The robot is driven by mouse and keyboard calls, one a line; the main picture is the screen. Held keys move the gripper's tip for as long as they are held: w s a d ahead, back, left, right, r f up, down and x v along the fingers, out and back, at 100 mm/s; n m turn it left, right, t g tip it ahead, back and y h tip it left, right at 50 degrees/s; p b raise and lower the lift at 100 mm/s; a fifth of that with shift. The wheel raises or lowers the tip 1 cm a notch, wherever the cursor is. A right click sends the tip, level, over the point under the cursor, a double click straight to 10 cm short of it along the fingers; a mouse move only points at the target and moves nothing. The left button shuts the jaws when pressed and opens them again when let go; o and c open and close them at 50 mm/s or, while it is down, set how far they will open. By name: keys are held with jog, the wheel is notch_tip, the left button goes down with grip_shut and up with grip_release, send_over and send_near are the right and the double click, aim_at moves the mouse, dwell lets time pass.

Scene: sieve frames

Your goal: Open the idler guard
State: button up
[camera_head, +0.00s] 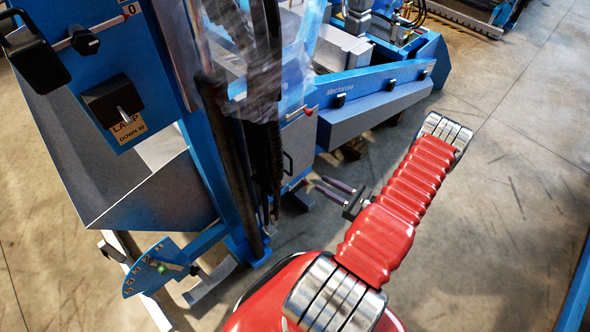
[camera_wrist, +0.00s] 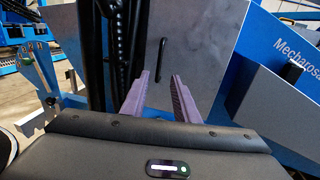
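A grey flat panel (camera_head: 300,140) with a slim black bar handle (camera_head: 287,163) is on the blue machine; it looks like the idler guard, though I read no label on it. It appears closed. In the wrist view the panel (camera_wrist: 205,45) fills the upper middle, and its upright handle (camera_wrist: 158,60) shows between and beyond my fingertips. My gripper (camera_head: 319,183) is open and empty, its two purple fingers pointing at the panel, short of the handle. In the wrist view my gripper (camera_wrist: 163,77) has a clear gap between its fingers.
Black hoses (camera_wrist: 117,45) run upright just left of the panel. A blue and grey housing (camera_head: 375,100) juts out to the right. A clear plastic sheet (camera_head: 265,60) hangs above. A blue lever plate (camera_head: 158,267) stands low left. The concrete floor (camera_head: 500,220) is open on the right.

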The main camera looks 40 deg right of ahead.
jog(key=x, duration=1.3)
jog(key=shift+w, duration=0.1)
grip_shut()
dwell(0.5)
jog(key=shift+a, duration=0.1)
